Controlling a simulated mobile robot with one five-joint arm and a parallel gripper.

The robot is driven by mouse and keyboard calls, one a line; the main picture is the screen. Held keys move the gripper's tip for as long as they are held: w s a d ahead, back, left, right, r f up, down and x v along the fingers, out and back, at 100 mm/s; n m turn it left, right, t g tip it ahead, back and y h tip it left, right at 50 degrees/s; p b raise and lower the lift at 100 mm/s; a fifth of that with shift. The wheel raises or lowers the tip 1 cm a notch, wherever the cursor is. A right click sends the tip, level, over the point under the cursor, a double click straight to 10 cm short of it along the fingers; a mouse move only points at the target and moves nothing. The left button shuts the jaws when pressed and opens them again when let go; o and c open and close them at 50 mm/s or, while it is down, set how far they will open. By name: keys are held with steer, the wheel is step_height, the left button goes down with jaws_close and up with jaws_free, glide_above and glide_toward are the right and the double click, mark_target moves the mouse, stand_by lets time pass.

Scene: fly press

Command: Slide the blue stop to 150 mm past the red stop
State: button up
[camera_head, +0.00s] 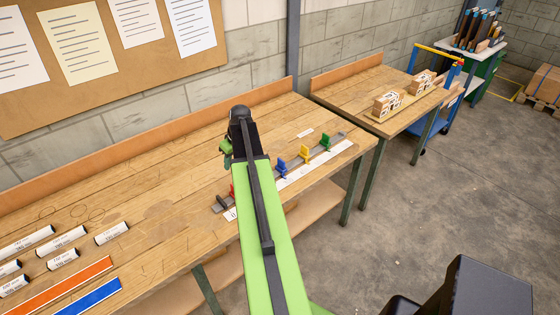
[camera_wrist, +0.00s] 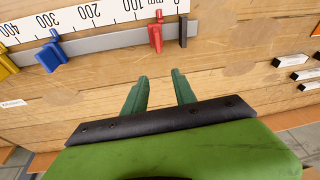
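The blue stop (camera_head: 282,168) sits on a grey rail (camera_head: 264,181) beside a white printed scale (camera_head: 318,166). In the wrist view the blue stop (camera_wrist: 50,52) stands near the 300 figure. The red stop (camera_wrist: 155,36) is well to its right, near the scale's zero end; in the head view my arm partly hides the red stop (camera_head: 233,190). My gripper (camera_wrist: 159,74) is open and empty, its green fingers apart over bare wood on the near side of the rail in the wrist view. It touches no stop. Its fingers (camera_head: 226,150) show small in the head view.
A yellow stop (camera_head: 304,152) and a green stop (camera_head: 325,142) stand farther along the rail. A dark end block (camera_wrist: 183,30) is just beyond the red stop. Wood around the gripper is clear.

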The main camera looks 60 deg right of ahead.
steer(key=m+t+h, duration=0.1)
steer(key=h, duration=0.1)
glide_toward(281, 160)
steer(key=b+x, duration=1.1)
steer(key=b, duration=0.4)
steer(key=shift+f, duration=0.25)
steer(key=shift+r, duration=0.1)
jaws_close()
steer(key=shift+s, duration=0.1)
